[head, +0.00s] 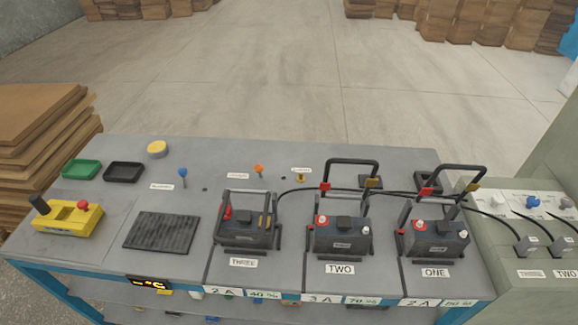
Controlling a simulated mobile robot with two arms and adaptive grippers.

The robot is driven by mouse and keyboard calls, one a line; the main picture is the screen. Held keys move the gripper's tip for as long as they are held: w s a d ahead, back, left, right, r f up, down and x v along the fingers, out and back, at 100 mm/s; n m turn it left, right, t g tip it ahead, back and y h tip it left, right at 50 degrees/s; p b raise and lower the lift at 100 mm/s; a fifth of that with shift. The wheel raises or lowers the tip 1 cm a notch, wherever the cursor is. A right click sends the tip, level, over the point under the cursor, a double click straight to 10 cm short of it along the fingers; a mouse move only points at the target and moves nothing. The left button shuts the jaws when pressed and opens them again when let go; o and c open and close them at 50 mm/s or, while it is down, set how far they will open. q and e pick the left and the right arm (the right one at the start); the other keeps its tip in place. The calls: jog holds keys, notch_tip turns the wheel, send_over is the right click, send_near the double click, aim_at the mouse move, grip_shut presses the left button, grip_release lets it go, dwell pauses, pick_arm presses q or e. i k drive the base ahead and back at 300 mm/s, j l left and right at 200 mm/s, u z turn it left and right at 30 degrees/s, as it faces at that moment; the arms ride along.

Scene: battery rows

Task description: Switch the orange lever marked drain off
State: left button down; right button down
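Neither of my grippers is in view, and nothing covers the lever.
Batteries labelled THREE (245,236), TWO (340,243) and ONE (436,246) line the front right. A black cable (330,189) runs behind them.

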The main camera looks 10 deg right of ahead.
aim_at(258, 167)
jog(key=j+z, duration=0.45)
jog(key=j, duration=0.2)
jog(key=j+z, duration=0.4)
jog(key=j, duration=0.3)
